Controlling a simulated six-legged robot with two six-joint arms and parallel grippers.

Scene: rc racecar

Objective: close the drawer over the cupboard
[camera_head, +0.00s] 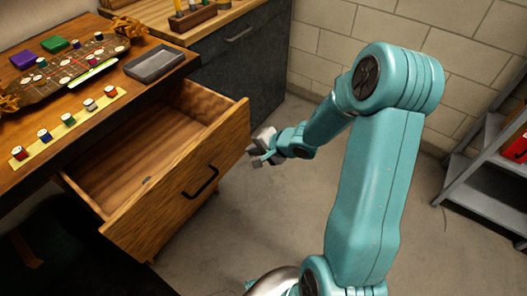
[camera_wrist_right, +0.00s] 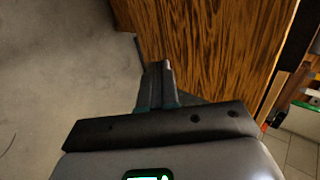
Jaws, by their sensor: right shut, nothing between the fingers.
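The wooden drawer (camera_head: 165,205) is pulled out of the desk, and its inside looks empty apart from a small dark spot on its floor. Its front carries a black bar handle (camera_head: 201,183). My right gripper (camera_head: 257,160) is shut and empty beside the right end of the drawer front, right of the handle. In the right wrist view the shut fingers (camera_wrist_right: 157,68) point at the wood-grained drawer front (camera_wrist_right: 205,35); whether they touch it I cannot tell. My left gripper is out of view. The space under the drawer is dark.
The desk top (camera_head: 40,170) holds a yellow strip with several small pots, a dark grey tray (camera_head: 155,63) and a patterned board. A grey cabinet (camera_head: 255,65) stands behind the drawer. A metal shelf (camera_head: 480,200) stands at the right. The floor before the drawer is clear.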

